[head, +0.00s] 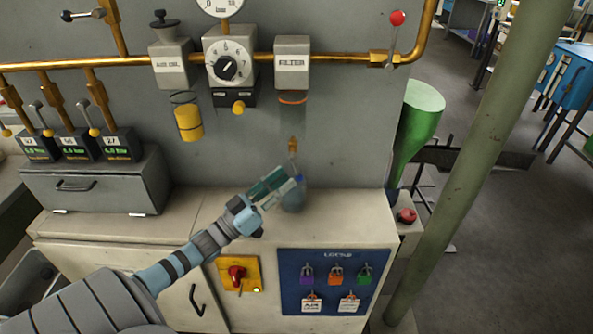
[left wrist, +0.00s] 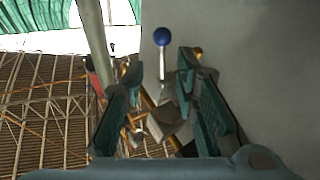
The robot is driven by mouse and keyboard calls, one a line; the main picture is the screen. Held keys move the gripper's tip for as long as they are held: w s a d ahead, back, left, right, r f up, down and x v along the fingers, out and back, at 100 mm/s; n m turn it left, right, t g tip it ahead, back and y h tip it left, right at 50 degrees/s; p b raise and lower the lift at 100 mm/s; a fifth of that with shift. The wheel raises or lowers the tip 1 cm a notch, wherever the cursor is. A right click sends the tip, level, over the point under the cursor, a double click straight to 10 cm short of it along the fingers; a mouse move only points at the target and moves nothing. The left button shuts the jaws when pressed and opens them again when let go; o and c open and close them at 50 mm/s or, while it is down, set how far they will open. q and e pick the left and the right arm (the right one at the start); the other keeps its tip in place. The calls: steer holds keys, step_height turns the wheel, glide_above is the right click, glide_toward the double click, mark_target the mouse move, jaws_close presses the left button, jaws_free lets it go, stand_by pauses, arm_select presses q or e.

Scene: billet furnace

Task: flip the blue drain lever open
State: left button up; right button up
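The blue drain lever shows in the left wrist view as a blue ball (left wrist: 162,37) on a pale stem. In the head view a small blue spot (head: 298,178), which looks like its ball, shows at my left gripper's tips. The lever sits below the filter (head: 292,62) and its brass drain fitting (head: 293,146). My left gripper (head: 281,186) is open, and in the left wrist view its teal fingers (left wrist: 162,85) stand apart. The ball appears between and just beyond the fingertips; I cannot tell whether they touch it. My right gripper is not in view.
A clear bottle (head: 292,197) stands on the bench behind my gripper. A lockout board (head: 335,282) and a yellow switch plate (head: 238,274) are on the bench front. A yellow-bowled unit (head: 188,120) hangs left of the filter. A pale post (head: 470,150) stands at right.

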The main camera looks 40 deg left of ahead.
mark_target(297, 175)
arm_select(q)
steer(key=x, duration=0.4)
steer(key=shift+w+f+b, duration=0.1)
steer(key=shift+w+b, duration=0.2)
steer(key=shift+w, duration=0.1)
steer(key=shift+w+d+r, duration=0.1)
steer(key=shift+w+r, duration=0.1)
